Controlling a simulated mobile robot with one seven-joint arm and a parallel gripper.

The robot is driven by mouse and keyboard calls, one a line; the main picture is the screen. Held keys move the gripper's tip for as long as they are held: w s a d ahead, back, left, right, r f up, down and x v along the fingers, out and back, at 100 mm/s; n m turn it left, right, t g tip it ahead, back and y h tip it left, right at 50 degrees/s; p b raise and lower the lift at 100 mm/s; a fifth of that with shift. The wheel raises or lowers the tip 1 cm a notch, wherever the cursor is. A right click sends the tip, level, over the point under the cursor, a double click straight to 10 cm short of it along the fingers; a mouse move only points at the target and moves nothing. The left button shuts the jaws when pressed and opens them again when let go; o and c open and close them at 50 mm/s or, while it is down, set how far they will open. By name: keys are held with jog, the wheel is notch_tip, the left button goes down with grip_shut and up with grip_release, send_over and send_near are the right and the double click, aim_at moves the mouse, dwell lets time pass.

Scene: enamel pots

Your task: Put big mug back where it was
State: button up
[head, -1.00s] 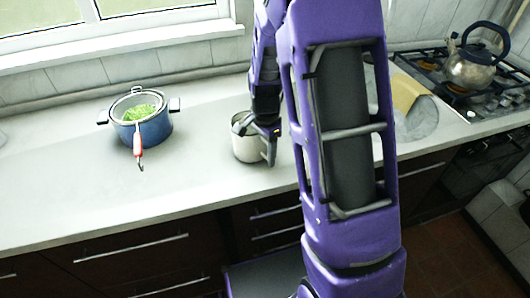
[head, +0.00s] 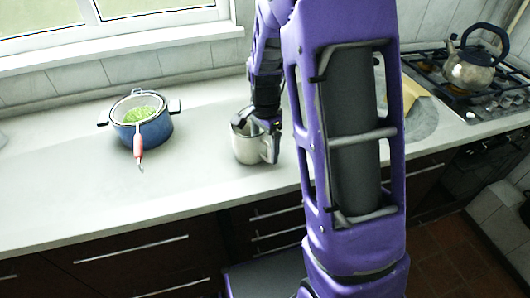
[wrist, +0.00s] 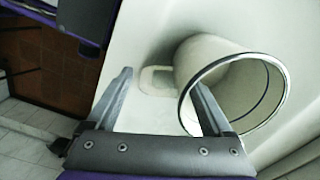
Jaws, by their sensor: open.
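The big mug (head: 250,150) is a cream-white enamel mug with a dark rim, standing upright on the white counter (head: 200,185). Its handle points right in the head view. My gripper (head: 258,125) is over the mug's top on the handle side, with its fingers spread. In the wrist view the mug (wrist: 205,60) lies under the right finger, which crosses its rim. The handle (wrist: 157,80) shows between the two fingers of my gripper (wrist: 160,82). I cannot tell whether a finger touches the mug.
A blue pot (head: 152,130) holds a strainer with green food and a red handle sticking out front. A kettle (head: 472,68) stands on the gas hob (head: 450,85) at right. A tan item (head: 413,92) is partly hidden by my arm. The counter between pot and mug is clear.

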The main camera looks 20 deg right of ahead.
notch_tip(320, 180, up, 9)
jog(key=shift+r+p, duration=0.1)
jog(key=shift+p, duration=0.25)
